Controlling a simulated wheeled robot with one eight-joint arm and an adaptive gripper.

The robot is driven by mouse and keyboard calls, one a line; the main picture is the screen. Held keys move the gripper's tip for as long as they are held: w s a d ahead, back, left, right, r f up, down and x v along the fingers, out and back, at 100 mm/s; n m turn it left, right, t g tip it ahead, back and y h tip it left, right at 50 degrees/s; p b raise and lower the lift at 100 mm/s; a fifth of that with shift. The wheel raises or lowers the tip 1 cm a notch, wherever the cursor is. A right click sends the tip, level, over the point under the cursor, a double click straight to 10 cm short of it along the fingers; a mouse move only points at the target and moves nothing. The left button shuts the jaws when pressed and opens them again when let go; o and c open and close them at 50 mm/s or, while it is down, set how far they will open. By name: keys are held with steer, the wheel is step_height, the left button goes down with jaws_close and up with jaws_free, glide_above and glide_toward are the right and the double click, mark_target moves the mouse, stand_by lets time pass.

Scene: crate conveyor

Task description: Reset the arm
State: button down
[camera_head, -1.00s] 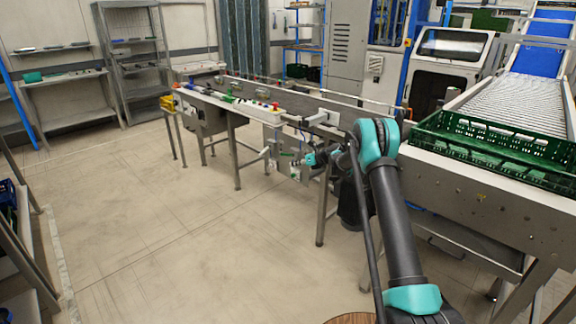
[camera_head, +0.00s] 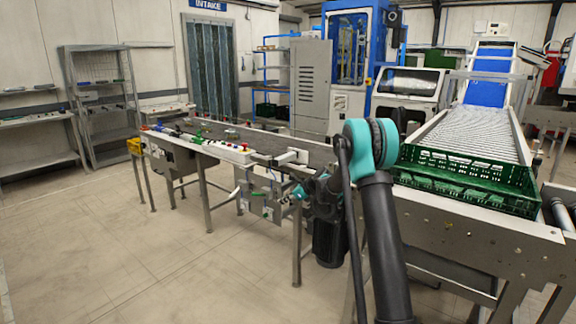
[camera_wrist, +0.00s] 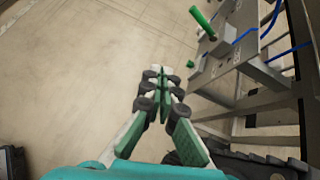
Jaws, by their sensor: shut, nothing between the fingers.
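My arm rises from the bottom of the head view, with a teal elbow joint and dark links. The wrist end hangs beside the narrow conveyor line (camera_head: 215,146), partly behind my own arm. My gripper (camera_wrist: 158,78) shows in the wrist view, pointing down over the bare floor. Its green-padded fingers meet at the tips and hold nothing. In the head view the fingers cannot be made out clearly.
A green crate (camera_head: 520,200) sits at the near end of the roller conveyor (camera_head: 465,135) on the right. In the wrist view, a metal frame with a green handle (camera_wrist: 203,22) stands close to the right of the gripper. The floor on the left (camera_head: 110,240) is clear.

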steer(key=s+d+r+n+h, duration=0.15)
steer(key=s+d+n, duration=0.25)
steer(key=s, duration=0.5)
steer(key=s+d+r+n+h, duration=0.15)
steer(key=s+d+n, duration=0.25)
steer(key=s, duration=0.4)
steer(key=s+d+r+n+h, duration=0.15)
steer(key=s+d+n, duration=0.25)
steer(key=s, duration=0.5)
steer(key=s+d+f+n+h, duration=0.1)
steer(key=s+d+f+n, duration=0.1)
steer(key=s, duration=0.6)
steer(key=s+d+f+n+h, duration=0.2)
steer(key=s+d+n, duration=0.2)
steer(key=s, duration=0.5)
steer(key=s+d+f+n+g+h, duration=0.1)
steer(key=s+d+n, duration=0.3)
steer(key=s, duration=0.4)
steer(key=shift+s+f, duration=0.3)
steer(key=shift+f, duration=0.6)
steer(key=shift+h, duration=0.25)
